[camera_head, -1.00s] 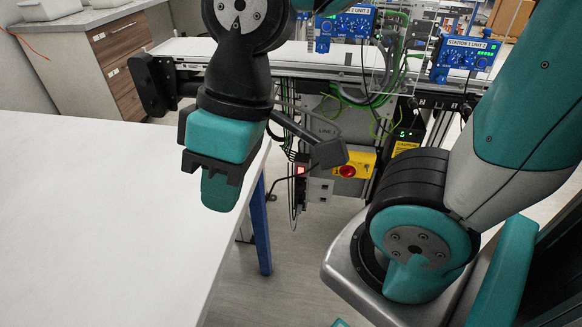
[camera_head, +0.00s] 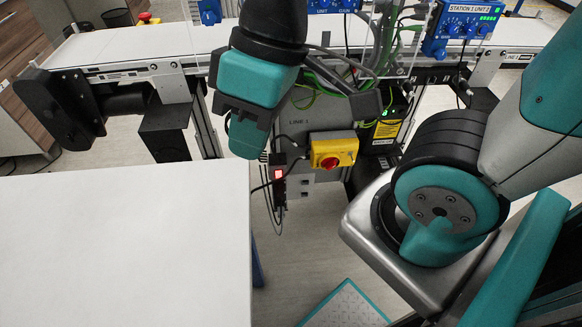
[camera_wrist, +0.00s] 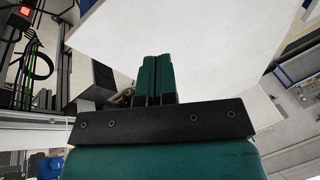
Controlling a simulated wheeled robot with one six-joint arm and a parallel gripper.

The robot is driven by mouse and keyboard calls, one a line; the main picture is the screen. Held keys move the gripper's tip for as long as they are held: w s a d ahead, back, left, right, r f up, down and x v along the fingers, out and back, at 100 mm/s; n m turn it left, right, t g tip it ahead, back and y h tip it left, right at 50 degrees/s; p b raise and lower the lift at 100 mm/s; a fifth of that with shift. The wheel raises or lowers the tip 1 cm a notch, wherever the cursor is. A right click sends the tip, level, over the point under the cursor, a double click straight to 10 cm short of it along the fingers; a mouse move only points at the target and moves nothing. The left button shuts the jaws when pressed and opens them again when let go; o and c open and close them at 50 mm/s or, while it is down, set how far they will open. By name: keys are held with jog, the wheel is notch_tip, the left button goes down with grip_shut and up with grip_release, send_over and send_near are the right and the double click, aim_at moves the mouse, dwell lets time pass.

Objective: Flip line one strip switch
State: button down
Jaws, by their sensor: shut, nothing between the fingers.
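The strip switch (camera_head: 278,174) glows red on a dark power strip (camera_head: 280,192). The strip hangs upright at the left edge of the grey LINE 1 panel (camera_head: 300,122), below the conveyor. A red light also shows at the top left corner in the wrist view (camera_wrist: 22,11). My gripper (camera_head: 245,150) is in front of the conveyor, left of and a little above the switch in the head view, apart from it. In the wrist view its two teal fingers (camera_wrist: 153,60) are together with nothing between them.
A yellow box with a red knob (camera_head: 333,152) is right of the strip. Cables (camera_head: 320,85) hang above it. A white table (camera_head: 125,245) fills the lower left. The conveyor belt (camera_head: 150,45) runs behind. Open floor (camera_head: 290,255) lies between the table and my base.

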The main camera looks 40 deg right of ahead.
jog(key=shift+w+f, duration=0.1)
jog(key=w+d+f+m+t+h+b, duration=0.1)
jog(key=w+d+f+m+b, duration=0.2)
jog(key=f+b, duration=0.8)
jog(key=w+d+f+m+t+h+b, duration=0.1)
jog(key=w+d+f+b, duration=0.35)
jog(key=f+b, duration=0.6)
jog(key=w+d+f+m+t+h+b, duration=0.1)
jog(key=w+d+f+b, duration=0.45)
jog(key=f, duration=0.85)
jog(key=w+d+f+n+t+b, duration=0.4)
jog(key=d+f+n, duration=0.4)
jog(key=d+f, duration=0.2)
notch_tip(320, 180, down, 2)
jog(key=shift+w+f+h+b, duration=0.1)
jog(key=shift+w+h+b, duration=0.2)
jog(key=shift+w+b, duration=0.45)
jog(key=shift+w, duration=0.15)
